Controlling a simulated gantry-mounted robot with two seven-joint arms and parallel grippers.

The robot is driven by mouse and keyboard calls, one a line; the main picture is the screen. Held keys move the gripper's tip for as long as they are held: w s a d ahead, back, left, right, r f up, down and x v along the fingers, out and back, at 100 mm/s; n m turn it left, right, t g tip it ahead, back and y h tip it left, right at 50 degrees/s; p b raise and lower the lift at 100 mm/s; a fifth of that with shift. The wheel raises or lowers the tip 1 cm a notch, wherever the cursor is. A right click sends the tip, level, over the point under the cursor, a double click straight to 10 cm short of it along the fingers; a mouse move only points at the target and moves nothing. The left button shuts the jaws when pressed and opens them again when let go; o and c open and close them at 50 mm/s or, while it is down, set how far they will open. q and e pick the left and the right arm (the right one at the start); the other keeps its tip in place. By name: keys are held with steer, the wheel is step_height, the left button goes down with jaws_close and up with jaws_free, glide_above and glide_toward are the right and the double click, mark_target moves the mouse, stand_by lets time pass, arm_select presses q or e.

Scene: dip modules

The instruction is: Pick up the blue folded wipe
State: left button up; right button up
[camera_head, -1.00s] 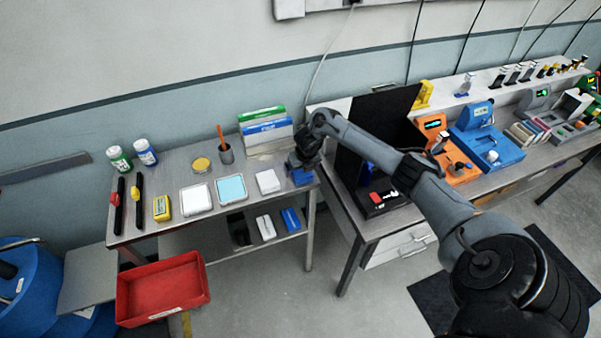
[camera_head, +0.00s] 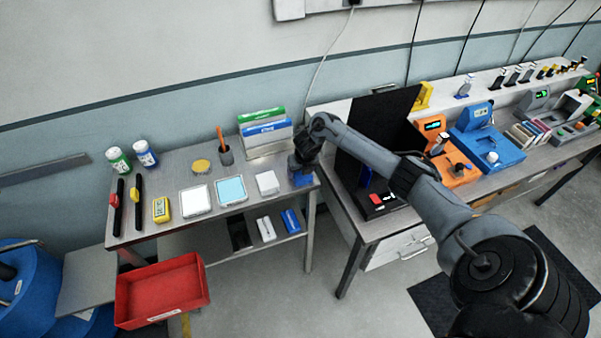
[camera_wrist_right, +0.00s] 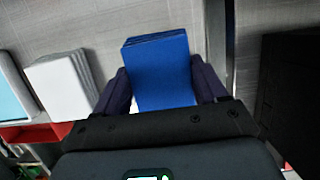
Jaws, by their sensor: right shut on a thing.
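The blue folded wipe (camera_head: 302,180) lies at the right end of the small metal table in the head view, partly hidden under my right gripper (camera_head: 300,171). In the right wrist view the blue folded wipe (camera_wrist_right: 160,72) is a stack of blue layers between the two dark fingers of my right gripper (camera_wrist_right: 160,88). The fingers press on its left and right sides. I cannot tell whether the wipe is clear of the table top. My left gripper is not in view.
A white folded stack (camera_head: 267,182) lies just left of the wipe, also in the wrist view (camera_wrist_right: 62,84). Further left are a blue-topped tray (camera_head: 231,190) and a white tray (camera_head: 196,201). Green and blue boxes (camera_head: 265,132) stand behind. The table's right edge is close.

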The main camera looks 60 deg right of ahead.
steer(key=shift+r, duration=0.1)
step_height(320, 180, up, 8)
steer(key=shift+r, duration=0.2)
steer(key=shift+r+p, duration=0.3)
steer(key=shift+r, duration=0.4)
